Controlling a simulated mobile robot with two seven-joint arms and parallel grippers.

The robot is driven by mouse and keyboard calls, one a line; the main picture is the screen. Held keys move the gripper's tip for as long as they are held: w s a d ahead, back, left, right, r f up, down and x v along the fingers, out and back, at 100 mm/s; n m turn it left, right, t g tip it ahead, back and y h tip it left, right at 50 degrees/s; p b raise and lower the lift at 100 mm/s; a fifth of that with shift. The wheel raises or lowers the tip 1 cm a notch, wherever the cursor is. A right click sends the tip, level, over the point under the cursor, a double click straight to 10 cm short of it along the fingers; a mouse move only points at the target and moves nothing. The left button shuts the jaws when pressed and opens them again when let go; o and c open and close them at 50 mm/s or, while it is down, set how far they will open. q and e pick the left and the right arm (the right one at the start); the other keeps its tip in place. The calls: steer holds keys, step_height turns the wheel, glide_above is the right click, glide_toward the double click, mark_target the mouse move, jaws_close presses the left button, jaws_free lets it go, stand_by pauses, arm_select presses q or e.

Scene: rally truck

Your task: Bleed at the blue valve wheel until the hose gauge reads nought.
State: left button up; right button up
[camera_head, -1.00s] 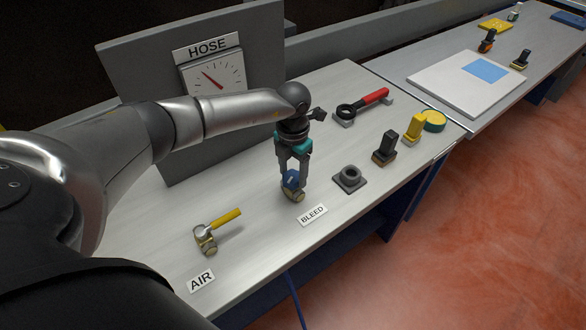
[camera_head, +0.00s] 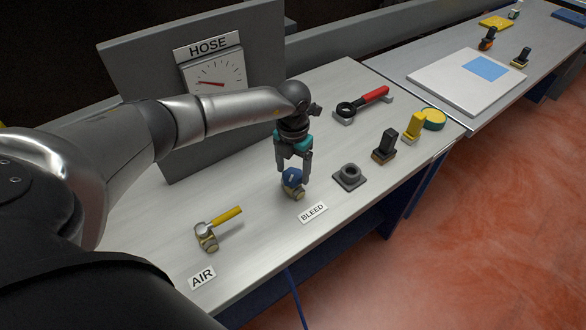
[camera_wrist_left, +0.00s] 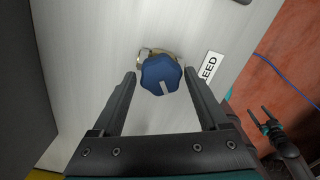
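The blue valve wheel (camera_head: 292,178) sits on a brass fitting behind the BLEED label (camera_head: 313,213). It also shows in the left wrist view (camera_wrist_left: 161,75), with a pale mark on its face. My left gripper (camera_head: 294,180) is open, pointing down at the wheel. In the left wrist view its fingers (camera_wrist_left: 158,85) stand apart on both sides, with gaps to the wheel. The HOSE gauge (camera_head: 214,76) has a red needle pointing left and slightly up, off any readable number. My right gripper (camera_wrist_left: 259,115) shows at the right of the left wrist view, its fingers apart and empty.
A yellow-handled AIR valve (camera_head: 215,230) is left of the wheel. A grey socket block (camera_head: 350,178) is close on the right. My left arm crosses before the gauge panel.

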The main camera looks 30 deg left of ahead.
mark_target(293, 173)
arm_select(q)
steer(key=shift+o, duration=1.1)
step_height(293, 173, up, 15)
